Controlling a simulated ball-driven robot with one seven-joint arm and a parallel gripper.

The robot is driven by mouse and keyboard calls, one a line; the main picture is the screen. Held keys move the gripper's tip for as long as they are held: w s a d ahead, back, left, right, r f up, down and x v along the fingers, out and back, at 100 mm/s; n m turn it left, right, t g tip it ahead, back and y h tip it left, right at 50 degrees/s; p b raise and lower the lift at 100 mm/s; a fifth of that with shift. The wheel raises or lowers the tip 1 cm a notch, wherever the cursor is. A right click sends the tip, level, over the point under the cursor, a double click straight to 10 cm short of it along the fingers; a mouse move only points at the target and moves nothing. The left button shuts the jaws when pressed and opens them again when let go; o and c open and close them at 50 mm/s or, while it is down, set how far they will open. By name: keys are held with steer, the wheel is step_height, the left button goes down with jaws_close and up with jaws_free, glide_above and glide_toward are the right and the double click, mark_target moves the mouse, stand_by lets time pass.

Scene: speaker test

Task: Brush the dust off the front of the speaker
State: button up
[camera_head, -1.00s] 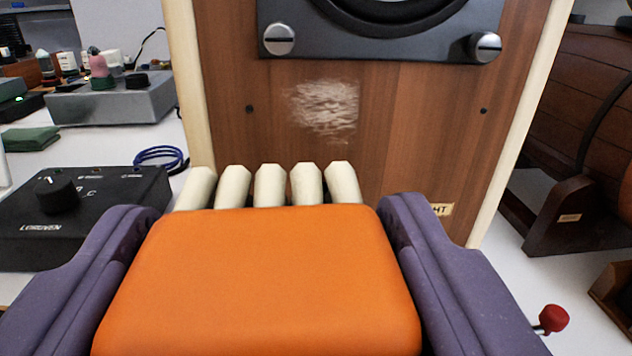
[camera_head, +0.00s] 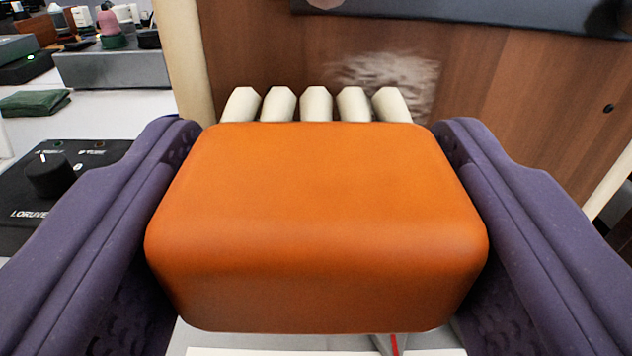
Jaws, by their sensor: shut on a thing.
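My gripper (camera_head: 318,230) is shut on a brush, its two purple fingers on either side of the orange block handle (camera_head: 318,185). Several cream bristle tufts (camera_head: 316,103) stick out from the brush's far side, toward the speaker. The wooden front of the speaker (camera_head: 530,95) fills the upper right of the view. A pale patch of dust (camera_head: 390,78) lies on that front, just above and behind the tufts at right. The tufts overlap the patch's lower edge in the picture; I cannot tell if they touch the wood.
A black box with a knob (camera_head: 48,180) stands on the white table at left. A folded green cloth (camera_head: 35,102) and a grey metal box (camera_head: 112,68) lie farther back at left. The speaker's pale left edge (camera_head: 183,60) rises beside them.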

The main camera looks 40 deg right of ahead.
mark_target(312, 305)
steer(key=shift+x, duration=1)
stand_by(0.3)
steer(key=shift+s+d+b, duration=0.2)
steer(key=shift+s+d, duration=0.4)
steer(key=shift+d, duration=0.2)
steer(key=shift+s+d+b, duration=0.2)
steer(key=shift+s+d, duration=0.4)
steer(key=shift+d, duration=0.2)
steer(key=shift+w+a, duration=1.35)
steer(key=shift+a, duration=0.2)
steer(key=shift+c, duration=0.4)
steer(key=shift+r, duration=0.1)
steer(key=shift+s, duration=0.1)
steer(key=shift+p+v, duration=0.4)
steer(key=shift+v, duration=2.5)
steer(key=shift+a, duration=0.1)
steer(key=shift+v, duration=1.4)
